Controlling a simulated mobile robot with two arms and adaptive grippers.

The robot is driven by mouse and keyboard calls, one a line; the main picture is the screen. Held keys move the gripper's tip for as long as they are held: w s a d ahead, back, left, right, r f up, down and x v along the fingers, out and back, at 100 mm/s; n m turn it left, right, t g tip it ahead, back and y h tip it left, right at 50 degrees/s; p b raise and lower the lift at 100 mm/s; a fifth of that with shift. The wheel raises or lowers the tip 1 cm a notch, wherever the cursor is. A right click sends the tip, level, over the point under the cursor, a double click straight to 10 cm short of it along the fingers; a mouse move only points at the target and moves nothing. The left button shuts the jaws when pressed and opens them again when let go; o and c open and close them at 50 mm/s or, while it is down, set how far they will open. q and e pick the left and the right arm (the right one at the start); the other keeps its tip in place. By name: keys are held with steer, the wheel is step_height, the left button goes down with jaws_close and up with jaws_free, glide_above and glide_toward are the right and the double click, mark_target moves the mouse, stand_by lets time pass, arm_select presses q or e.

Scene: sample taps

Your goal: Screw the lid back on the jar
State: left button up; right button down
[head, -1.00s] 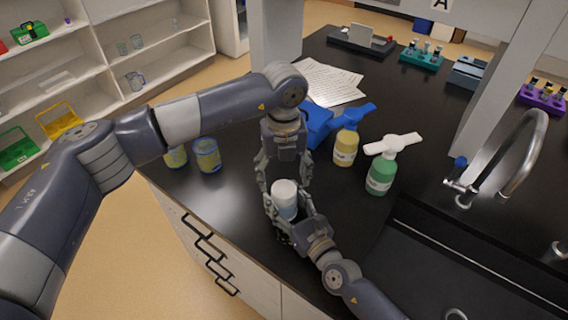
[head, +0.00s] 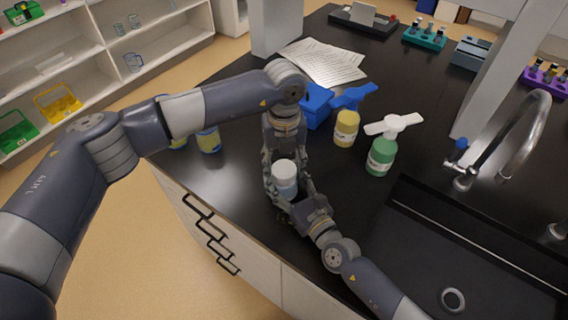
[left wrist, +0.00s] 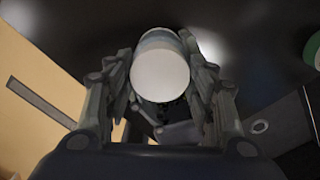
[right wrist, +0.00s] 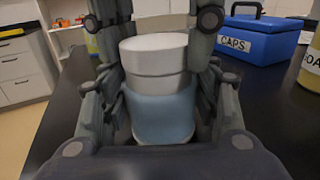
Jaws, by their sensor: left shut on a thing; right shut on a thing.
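The jar (head: 287,188) stands upright near the counter's front edge, with a pale blue body and a white lid (head: 284,168) on top. In the right wrist view the lid (right wrist: 154,55) sits level on the jar body (right wrist: 163,115). My left gripper (head: 281,175) comes from above, its fingers shut around the lid; the left wrist view shows the white lid top (left wrist: 160,75) between them. My right gripper (head: 290,195) is shut on the jar body from the front. How far the threads are engaged is hidden.
A blue box (head: 316,106) labelled CAPS, a yellow bottle (head: 346,128) and a green bottle (head: 380,156) stand behind and right. Yellow-and-blue jars (head: 208,140) are partly behind my left arm. The sink (head: 480,250) lies to the right. Papers (head: 322,62) lie at the back.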

arm_select(q)
steer(key=m, duration=1.6)
steer(key=shift+f, duration=0.1)
steer(key=m, duration=0.5)
steer(key=o, duration=1.2)
steer(key=shift+c, duration=0.2)
steer(key=shift+r, duration=2.3)
